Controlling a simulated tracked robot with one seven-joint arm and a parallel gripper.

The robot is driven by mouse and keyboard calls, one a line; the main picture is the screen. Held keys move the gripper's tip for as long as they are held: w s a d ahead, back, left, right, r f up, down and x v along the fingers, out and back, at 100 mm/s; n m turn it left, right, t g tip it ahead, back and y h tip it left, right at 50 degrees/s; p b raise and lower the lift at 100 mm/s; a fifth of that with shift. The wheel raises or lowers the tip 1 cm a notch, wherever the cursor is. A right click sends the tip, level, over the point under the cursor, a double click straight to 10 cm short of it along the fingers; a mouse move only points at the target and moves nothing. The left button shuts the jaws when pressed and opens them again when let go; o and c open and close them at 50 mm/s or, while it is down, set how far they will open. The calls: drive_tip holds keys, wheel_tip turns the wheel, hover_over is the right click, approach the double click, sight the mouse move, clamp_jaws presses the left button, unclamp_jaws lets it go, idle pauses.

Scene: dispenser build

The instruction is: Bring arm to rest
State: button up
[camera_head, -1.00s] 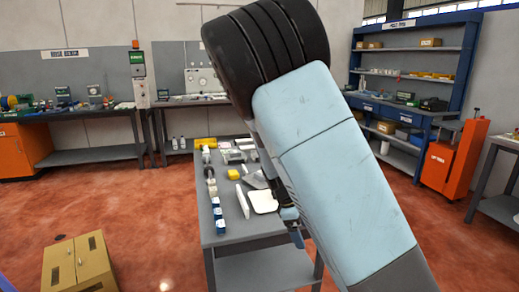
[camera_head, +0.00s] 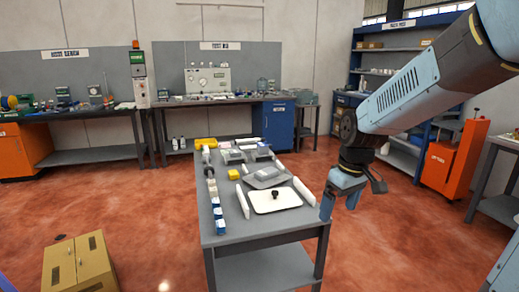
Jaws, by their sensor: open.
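My gripper (camera_head: 340,204) hangs at the right of the picture, fingers pointing down, just beyond the right edge of the grey work table (camera_head: 228,240). It is open, and I see nothing between its fingers. My arm comes in from the upper right and bends down at the wrist. A white plate with a dark knob (camera_head: 260,203) lies at the near end of the table, to the left of the gripper and apart from it.
The table carries white bars (camera_head: 242,201), a yellow block (camera_head: 233,174), a grey tilted part (camera_head: 267,179) and a row of small blue and white items (camera_head: 216,208). A cardboard box (camera_head: 80,262) is at lower left. An orange cabinet (camera_head: 440,160) stands right. Red floor is open around the table.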

drive_tip(key=s+d+r+m+t, duration=0.1)
drive_tip(key=s+r+m+t, duration=0.1)
drive_tip(key=s+r, duration=0.3)
drive_tip(key=s+d+r+m+t+h, duration=0.1)
drive_tip(key=s+r+m, duration=0.3)
drive_tip(key=s, duration=0.5)
drive_tip(key=shift+d+r+t, duration=0.7)
